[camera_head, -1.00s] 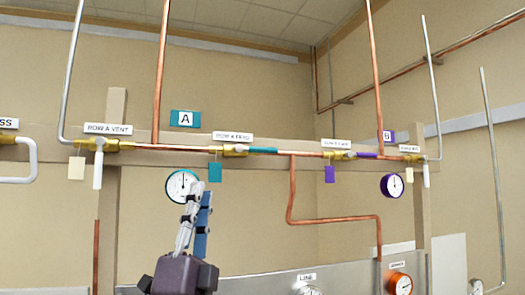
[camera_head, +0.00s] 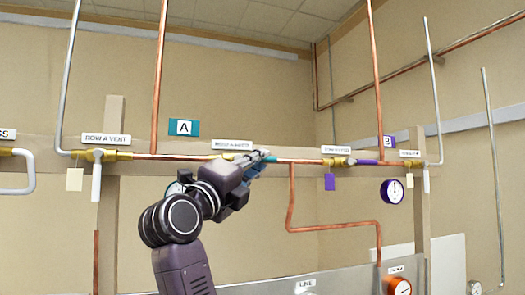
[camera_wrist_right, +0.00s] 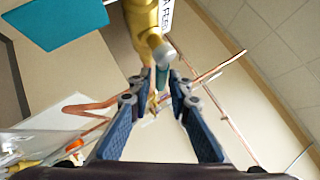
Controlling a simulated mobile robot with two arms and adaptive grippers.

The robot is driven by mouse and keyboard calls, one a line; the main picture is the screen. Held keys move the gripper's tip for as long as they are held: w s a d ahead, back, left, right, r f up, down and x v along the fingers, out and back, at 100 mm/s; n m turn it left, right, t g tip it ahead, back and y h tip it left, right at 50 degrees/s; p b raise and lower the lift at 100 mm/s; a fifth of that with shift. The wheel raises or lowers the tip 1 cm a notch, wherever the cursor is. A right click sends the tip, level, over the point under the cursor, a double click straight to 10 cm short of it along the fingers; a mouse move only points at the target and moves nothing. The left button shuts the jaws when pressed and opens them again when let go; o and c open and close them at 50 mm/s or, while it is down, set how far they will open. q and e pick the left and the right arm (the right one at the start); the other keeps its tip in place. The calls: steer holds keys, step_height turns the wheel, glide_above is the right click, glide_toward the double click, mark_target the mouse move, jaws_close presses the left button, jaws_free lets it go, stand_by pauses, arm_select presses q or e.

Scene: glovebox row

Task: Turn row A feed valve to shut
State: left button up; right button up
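The row A feed valve's label (camera_head: 232,145) shows on the copper line in the head view, with my right gripper (camera_head: 262,158) just right of and below it. The gripper hides most of the valve. In the right wrist view the brass valve body (camera_wrist_right: 144,22) is at the top. Its teal handle (camera_wrist_right: 162,78) points away from the body, between the fingertips of my right gripper (camera_wrist_right: 158,90). The fingers are apart, with visible space beside the handle; I cannot tell whether either touches it. My left gripper is not in view.
The row A vent valve (camera_head: 98,155) with its white handle is at left. The row B feed valve (camera_head: 336,161) with purple handle is at right on the same line. A copper pipe (camera_head: 290,200) drops between them. The row A gauge (camera_head: 173,188) is mostly hidden behind my arm.

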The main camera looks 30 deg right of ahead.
steer(key=shift+p+x, duration=0.4)
steer(key=shift+x, duration=0.65)
steer(key=shift+r, duration=0.1)
jaws_close()
